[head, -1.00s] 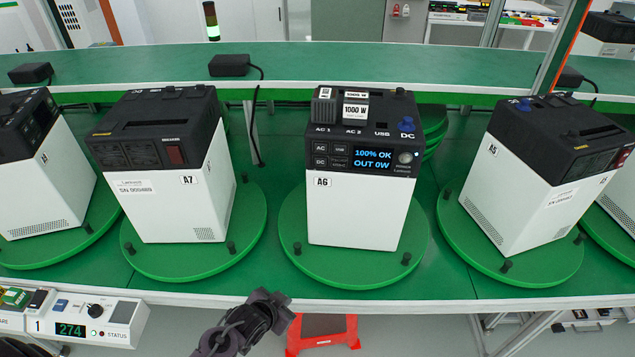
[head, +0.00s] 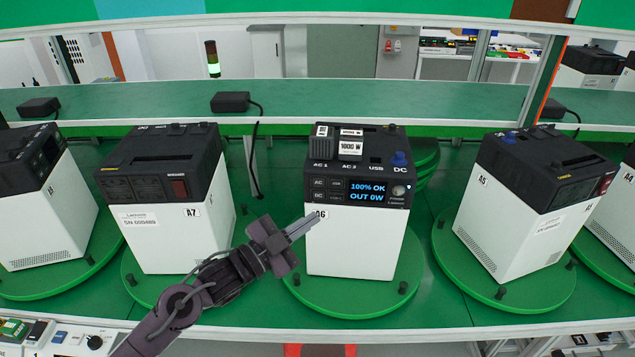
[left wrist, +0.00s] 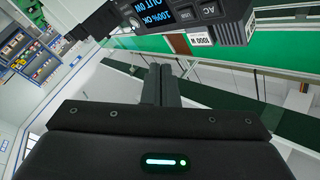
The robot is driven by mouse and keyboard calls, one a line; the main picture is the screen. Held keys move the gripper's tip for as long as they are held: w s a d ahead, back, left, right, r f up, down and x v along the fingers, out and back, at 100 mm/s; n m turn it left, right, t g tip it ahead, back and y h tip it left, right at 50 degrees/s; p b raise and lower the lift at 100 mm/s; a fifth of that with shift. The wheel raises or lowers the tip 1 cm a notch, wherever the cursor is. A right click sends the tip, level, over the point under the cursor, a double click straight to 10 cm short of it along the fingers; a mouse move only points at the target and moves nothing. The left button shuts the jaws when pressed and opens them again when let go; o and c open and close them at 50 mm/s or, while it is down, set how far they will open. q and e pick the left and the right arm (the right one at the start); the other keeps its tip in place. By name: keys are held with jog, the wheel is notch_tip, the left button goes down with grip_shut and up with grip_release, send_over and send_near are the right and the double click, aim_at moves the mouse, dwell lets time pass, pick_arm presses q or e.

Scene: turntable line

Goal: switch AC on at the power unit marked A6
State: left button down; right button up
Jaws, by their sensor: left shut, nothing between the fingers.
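The power unit marked A6 (head: 352,245) stands upright on a round green turntable (head: 350,300), its black front panel facing me. Its lit screen (head: 369,192) reads 100% OK, OUT 0W. The AC button (head: 318,183) is at the panel's upper left, above the DC button (head: 319,196). My left gripper (head: 308,226) is shut and empty, its fingertips by the A6 label, just below the panel, partly covering that label. In the left wrist view the fingers (left wrist: 160,88) point towards the panel, where the AC button (left wrist: 210,9) shows upside down. I cannot tell whether they touch the unit. My right gripper is not in view.
Unit A7 (head: 170,235) stands left of A6, and unit A5 (head: 510,220) stands to the right, each on its own turntable. A green shelf (head: 400,102) with black power bricks (head: 231,102) runs behind. A control strip (head: 60,338) lies at the front left.

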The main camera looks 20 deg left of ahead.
pick_arm(q)
jog(key=shift+w, duration=0.15)
jog(key=b, duration=0.3)
send_near(328, 181)
jog(key=shift+s+d+x, duration=0.1)
jog(key=shift+d+x, duration=0.05)
jog(key=shift+x, duration=0.6)
jog(key=shift+s+d+x, duration=0.1)
jog(key=shift+d+x, duration=0.05)
jog(key=shift+x, duration=0.55)
jog(key=shift+s+d+x, duration=0.1)
jog(key=shift+x, duration=0.65)
jog(key=shift+w, duration=0.1)
jog(key=shift+w+a+b, duration=0.1)
jog(key=shift+w+b, duration=0.25)
jog(key=shift+w+r, duration=0.1)
jog(key=shift+w, duration=0.2)
dwell(1.0)
jog(key=shift+s, duration=0.75)
